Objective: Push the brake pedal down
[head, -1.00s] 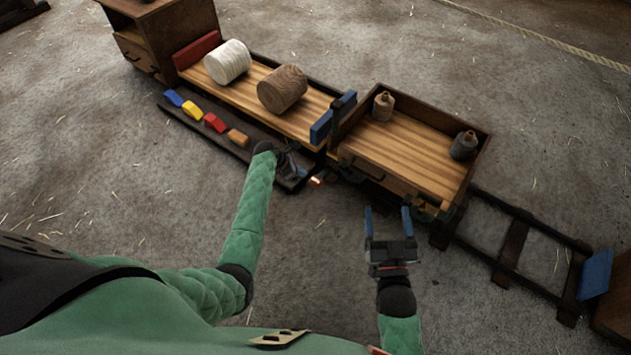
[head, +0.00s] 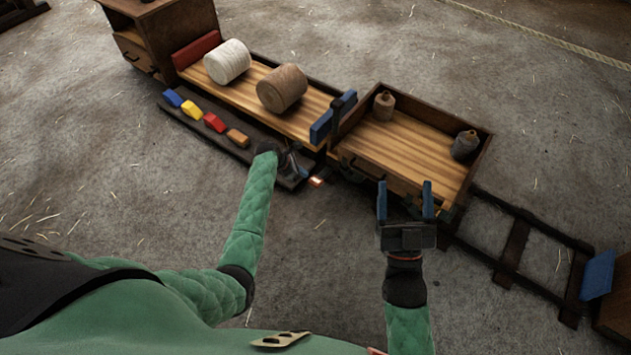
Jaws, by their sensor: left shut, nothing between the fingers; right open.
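Which part is the brake pedal I cannot tell for sure. A small orange-red piece (head: 316,181) with a pale middle sits low at the cart's near side, just right of my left gripper. My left gripper (head: 299,169) is shut and empty, low at the right end of a dark board (head: 224,141); my wrist partly hides its fingers. Whether it touches a pedal is hidden. My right gripper (head: 405,188) is open and empty, fingers upright in view, at the near edge of the wooden cart (head: 412,149).
Blue, yellow, red and orange blocks (head: 214,122) line the dark board. A white spool (head: 228,62) and a brown spool (head: 282,88) lie on the plank bed. Two small bottles (head: 464,146) stand in the cart. Rails (head: 516,242) run right to a blue plate (head: 597,275).

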